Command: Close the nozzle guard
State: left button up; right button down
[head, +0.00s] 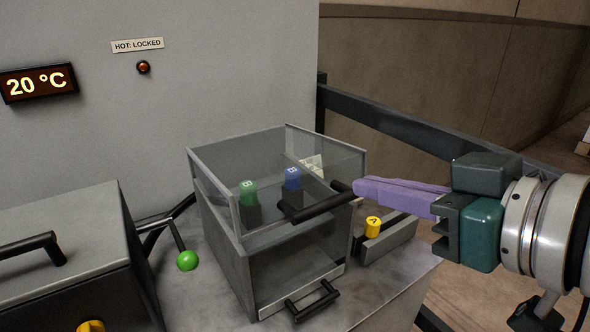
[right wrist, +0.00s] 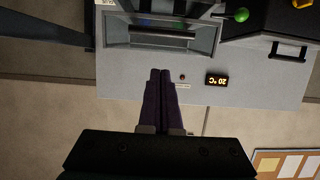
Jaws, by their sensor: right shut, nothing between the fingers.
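The nozzle guard (head: 325,150) is a clear-walled box with grey edges on the bench in the head view. A black bar handle (head: 315,205) runs across its upper front, and a second black handle (head: 313,300) is low on the front. A green and a blue B-marked cartridge show through the clear walls. I cannot tell how far the guard is open. My right gripper (head: 358,188) has purple fingers, shut and empty, with tips close to the right end of the upper handle; contact is unclear. Its fingers also show in the right wrist view (right wrist: 160,72). My left gripper is out of view.
A yellow A-marked cartridge (head: 373,226) sits in a holder right of the guard. A green-knobbed lever (head: 187,260) and a dark box with a handle (head: 60,260) stand left. A wall display (head: 38,82) reads 20 °C. A dark rail (head: 420,135) runs behind my right arm.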

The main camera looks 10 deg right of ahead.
jog(key=w+a+f, duration=0.1)
jog(key=w+f, duration=0.3)
jog(key=shift+w+a+f+b, duration=0.15)
jog(key=shift+a+f+b, duration=0.15)
jog(key=shift+b, duration=0.15)
notch_tip(320, 180, down, 5)
jog(key=b, duration=0.2)
jog(key=shift+b, duration=0.4)
